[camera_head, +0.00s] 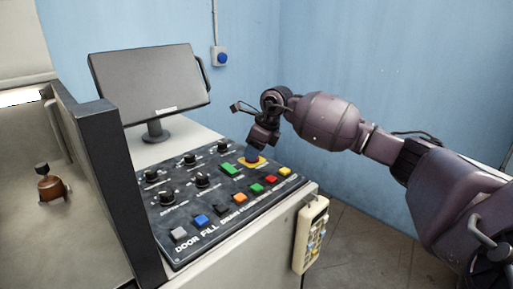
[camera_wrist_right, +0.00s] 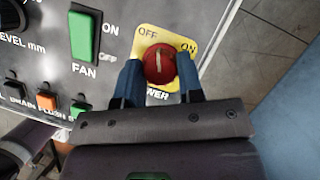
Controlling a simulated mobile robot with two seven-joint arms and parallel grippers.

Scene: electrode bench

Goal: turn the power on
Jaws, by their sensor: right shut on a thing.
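The power switch (camera_wrist_right: 159,65) is a round red knob on a yellow plate (camera_wrist_right: 182,38) marked OFF and ON, with POWER partly covered below. A pale mark on the knob points up, between the two words. My right gripper (camera_wrist_right: 160,82) has its blue fingers on both sides of the knob, shut on it. In the head view, my right gripper (camera_head: 257,153) comes down on the yellow plate (camera_head: 250,164) at the panel's far right corner and hides the knob. My left gripper is not in view.
The black control panel (camera_head: 222,211) carries several knobs and coloured buttons. The green FAN switch (camera_wrist_right: 84,36) is just left of the power switch. A monitor (camera_head: 152,85) stands behind; a handheld pendant (camera_head: 310,236) hangs at the bench's right side.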

